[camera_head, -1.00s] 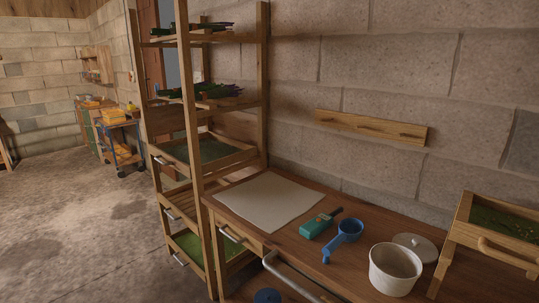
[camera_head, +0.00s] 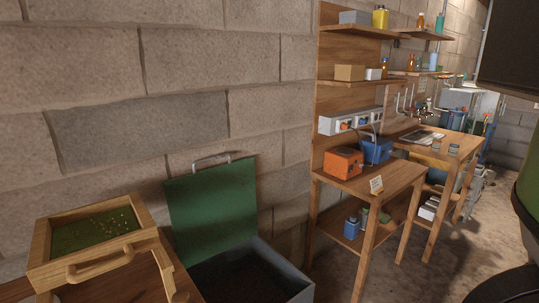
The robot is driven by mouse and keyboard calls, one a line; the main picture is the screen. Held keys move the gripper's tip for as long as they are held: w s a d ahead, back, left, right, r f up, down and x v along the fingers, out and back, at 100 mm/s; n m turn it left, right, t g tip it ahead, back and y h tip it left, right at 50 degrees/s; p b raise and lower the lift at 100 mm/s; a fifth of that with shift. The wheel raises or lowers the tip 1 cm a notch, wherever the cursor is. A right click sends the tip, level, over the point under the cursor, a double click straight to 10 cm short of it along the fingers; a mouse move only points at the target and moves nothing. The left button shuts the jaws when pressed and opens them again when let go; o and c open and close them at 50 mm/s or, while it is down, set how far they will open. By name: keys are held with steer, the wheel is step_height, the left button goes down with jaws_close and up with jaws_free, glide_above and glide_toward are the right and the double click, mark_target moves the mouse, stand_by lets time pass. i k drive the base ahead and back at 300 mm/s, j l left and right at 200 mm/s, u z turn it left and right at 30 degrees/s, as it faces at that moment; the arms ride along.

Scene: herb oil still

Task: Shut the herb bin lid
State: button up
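The herb bin is a grey box (camera_head: 292,281) at the lower middle of the head view, with a dark interior. Its green lid (camera_head: 211,208) stands open and upright behind the box, near the block wall. A pale metal handle (camera_head: 211,161) runs along the lid's top edge. The bin's lower part is cut off by the frame's bottom edge. My gripper is not in view.
A wooden tray with a green bottom (camera_head: 42,248) sits left of the bin. To the right stands a wooden bench (camera_head: 378,186) with an orange box (camera_head: 343,163) and a blue box (camera_head: 376,150). Open concrete floor (camera_head: 400,278) lies at the lower right.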

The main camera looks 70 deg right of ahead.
mark_target(212, 211)
steer(key=z, duration=1.15)
